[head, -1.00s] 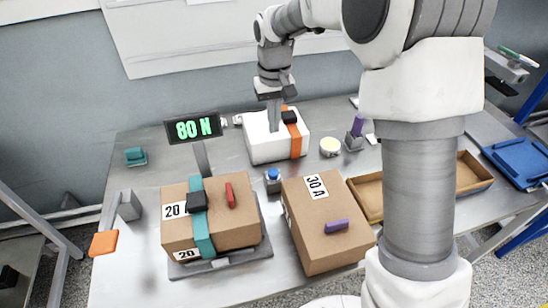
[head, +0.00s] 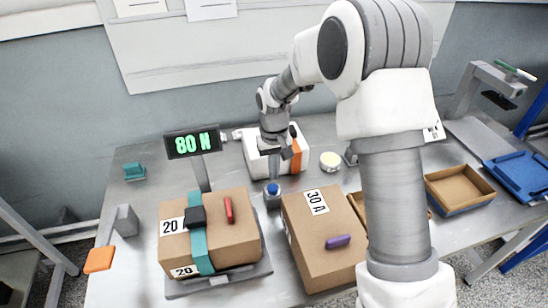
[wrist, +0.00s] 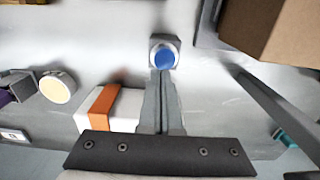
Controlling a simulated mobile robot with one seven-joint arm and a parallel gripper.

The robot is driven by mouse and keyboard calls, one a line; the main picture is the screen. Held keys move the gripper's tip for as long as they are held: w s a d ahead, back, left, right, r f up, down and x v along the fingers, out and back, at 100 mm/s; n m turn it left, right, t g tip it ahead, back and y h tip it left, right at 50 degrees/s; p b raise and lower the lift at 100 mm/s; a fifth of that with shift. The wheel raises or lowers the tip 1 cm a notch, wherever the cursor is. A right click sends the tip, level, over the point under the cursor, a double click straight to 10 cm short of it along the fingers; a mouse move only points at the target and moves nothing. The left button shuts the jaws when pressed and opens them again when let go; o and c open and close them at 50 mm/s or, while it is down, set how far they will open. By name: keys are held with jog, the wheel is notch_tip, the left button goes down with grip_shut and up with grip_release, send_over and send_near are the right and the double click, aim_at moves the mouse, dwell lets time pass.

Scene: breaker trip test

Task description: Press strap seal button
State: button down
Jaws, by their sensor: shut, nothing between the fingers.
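The blue button (head: 273,189) sits on top of a small grey block on the table, between two cardboard boxes and behind them. In the wrist view the blue button (wrist: 164,56) is just beyond my fingertips. My gripper (head: 273,174) is shut and empty, its fingers pointing down just behind and above the button. In the wrist view the shut fingers of my gripper (wrist: 163,74) overlap the near edge of the button's block. I cannot tell whether they touch it.
The left box (head: 234,236) has a teal strap and lies on a grey plate. The right box (head: 308,251) is labelled 30 A. A white box with an orange strap (head: 302,154) stands behind my gripper. A post display (head: 193,143) reads 80 N.

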aim_at(275, 186)
jog(key=shift+f, duration=1.15)
jog(key=shift+f+b, duration=0.5)
jog(key=shift+f, duration=0.15)
jog(key=shift+s+f, duration=0.1)
jog(key=shift+f, duration=0.25)
jog(key=shift+s+d+f, duration=0.1)
jog(key=shift+s, duration=0.1)
jog(key=shift+w+r, duration=0.1)
jog(key=shift+r, duration=0.4)
notch_tip(275, 186, up, 14)
jog(key=p, duration=0.3)
jog(key=shift+w+r, duration=0.2)
